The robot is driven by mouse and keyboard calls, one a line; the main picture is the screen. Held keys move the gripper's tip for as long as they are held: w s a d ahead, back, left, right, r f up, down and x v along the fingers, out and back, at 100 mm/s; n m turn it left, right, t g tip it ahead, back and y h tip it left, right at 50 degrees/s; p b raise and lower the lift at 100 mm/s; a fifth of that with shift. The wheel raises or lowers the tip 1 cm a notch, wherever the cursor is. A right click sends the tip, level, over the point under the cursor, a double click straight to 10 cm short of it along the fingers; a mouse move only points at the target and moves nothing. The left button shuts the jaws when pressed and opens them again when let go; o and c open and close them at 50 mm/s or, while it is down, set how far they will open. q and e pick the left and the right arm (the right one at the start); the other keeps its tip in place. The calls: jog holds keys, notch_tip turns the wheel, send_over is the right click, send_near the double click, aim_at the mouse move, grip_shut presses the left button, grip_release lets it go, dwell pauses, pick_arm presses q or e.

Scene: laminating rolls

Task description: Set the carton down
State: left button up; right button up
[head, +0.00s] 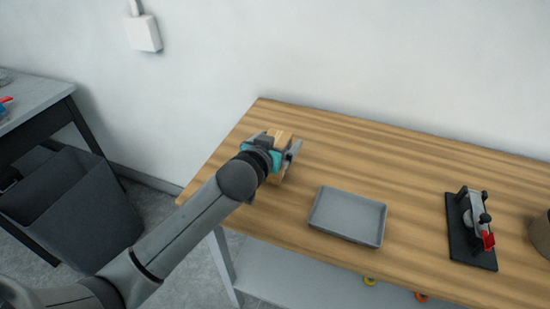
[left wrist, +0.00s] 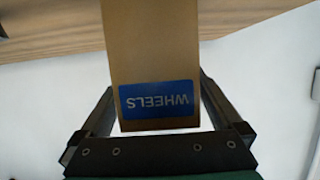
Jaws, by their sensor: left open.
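The carton (head: 285,137) is a tan cardboard box at the left end of the wooden table (head: 330,140), partly hidden behind my left gripper. In the left wrist view the carton (left wrist: 152,45) fills the middle, and its blue label reading WHEELS appears upside down. My left gripper (head: 279,149) is open, with one finger on each side of the carton. In the left wrist view the fingers of the left gripper (left wrist: 155,88) stand close beside the carton's sides; I cannot tell whether they touch. The carton's base is hidden, so its contact with the tabletop is unclear. My right gripper is not in view.
A grey tray (head: 348,216) lies right of the carton near the table's front edge. A black-based device with a red part (head: 471,230) stands further right, with a brown round object (head: 541,234) at the edge. A dark bin (head: 75,208) stands on the floor at left.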

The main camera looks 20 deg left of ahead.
pick_arm(q)
jog(key=shift+w+f, duration=0.1)
jog(key=shift+w, duration=0.25)
grip_shut()
dwell(0.7)
